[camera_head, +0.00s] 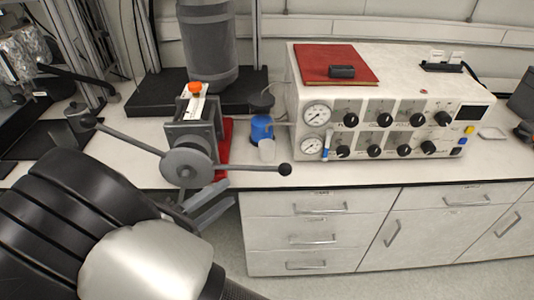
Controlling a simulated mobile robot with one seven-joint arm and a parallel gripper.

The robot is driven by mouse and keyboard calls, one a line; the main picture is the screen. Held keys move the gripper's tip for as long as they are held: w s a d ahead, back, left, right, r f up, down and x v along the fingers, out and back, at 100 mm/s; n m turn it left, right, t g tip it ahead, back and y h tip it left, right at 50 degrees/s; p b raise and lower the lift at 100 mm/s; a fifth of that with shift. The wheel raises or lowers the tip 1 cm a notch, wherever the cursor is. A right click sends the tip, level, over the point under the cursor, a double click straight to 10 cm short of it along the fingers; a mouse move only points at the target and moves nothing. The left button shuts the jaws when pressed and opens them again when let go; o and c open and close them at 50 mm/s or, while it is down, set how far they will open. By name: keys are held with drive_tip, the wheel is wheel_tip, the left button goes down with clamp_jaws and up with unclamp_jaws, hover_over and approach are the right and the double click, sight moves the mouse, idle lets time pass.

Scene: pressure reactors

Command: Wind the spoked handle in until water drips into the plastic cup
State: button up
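The spoked handle (186,165) has a round grey hub on the front of a grey press-like device (190,133). One spoke runs to the upper left and one to the right, each ending in a dark ball. Any lower spoke is largely hidden by my arm and gripper. The small translucent plastic cup (267,151) stands on the bench right of the device, behind the right spoke. I cannot tell whether it holds water. My gripper (229,192) is just below the hub and right spoke, its two grey fingers parted with nothing visible between them.
A blue-topped container (262,129) stands behind the cup. A white control box (390,112) with gauges and black knobs fills the bench to the right, with a red book (336,63) on top. A large grey cylinder (208,45) stands behind. Drawers (315,232) lie below the bench edge.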

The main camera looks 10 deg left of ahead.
sight(264, 167)
drive_tip(key=p+x, duration=0.1)
drive_tip(key=x, duration=1.6)
drive_tip(key=shift+d, duration=0.2)
clamp_jaws()
